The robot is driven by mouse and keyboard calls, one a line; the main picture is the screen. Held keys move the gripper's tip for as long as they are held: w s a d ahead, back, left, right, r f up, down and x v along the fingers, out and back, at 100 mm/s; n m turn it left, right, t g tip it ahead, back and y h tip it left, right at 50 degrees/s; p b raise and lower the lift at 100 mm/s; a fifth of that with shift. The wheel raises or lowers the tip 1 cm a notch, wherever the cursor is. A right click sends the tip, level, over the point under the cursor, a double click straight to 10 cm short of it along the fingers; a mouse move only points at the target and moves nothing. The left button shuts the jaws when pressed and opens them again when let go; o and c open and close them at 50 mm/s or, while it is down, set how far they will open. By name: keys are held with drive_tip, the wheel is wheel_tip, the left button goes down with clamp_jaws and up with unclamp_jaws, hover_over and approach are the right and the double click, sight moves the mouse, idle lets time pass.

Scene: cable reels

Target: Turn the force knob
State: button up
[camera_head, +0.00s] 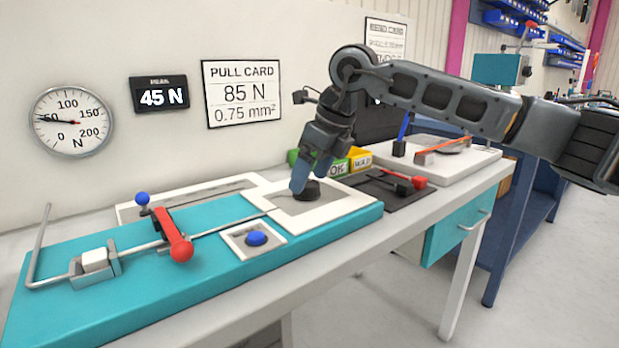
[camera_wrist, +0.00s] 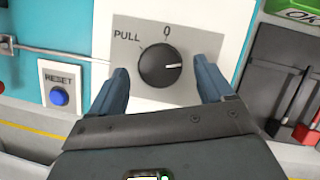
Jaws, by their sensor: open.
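The force knob (camera_head: 308,190) is a round black knob on a grey plate with a white border, at the right end of the teal base. In the wrist view the knob (camera_wrist: 160,68) has a white pointer mark aimed right, with "PULL" to its upper left and "0" above. My gripper (camera_head: 302,180) is over the knob, pointing down. In the wrist view its two blue fingers (camera_wrist: 164,82) stand apart on the left and right of the knob, with gaps showing. The digital display (camera_head: 163,95) reads 45 N. The pull card (camera_head: 243,93) reads 85 N, 0.75 mm².
A blue reset button (camera_head: 256,238) sits left of the knob plate. A red-handled lever (camera_head: 180,248) and a clamp (camera_head: 95,262) are further left. A dark panel with a red handle (camera_head: 419,182) and green and yellow bins (camera_head: 358,158) lie close right. A dial gauge (camera_head: 72,121) hangs on the wall.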

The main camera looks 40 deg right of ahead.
drive_tip(key=v, duration=0.6)
drive_tip(key=shift+r, duration=0.15)
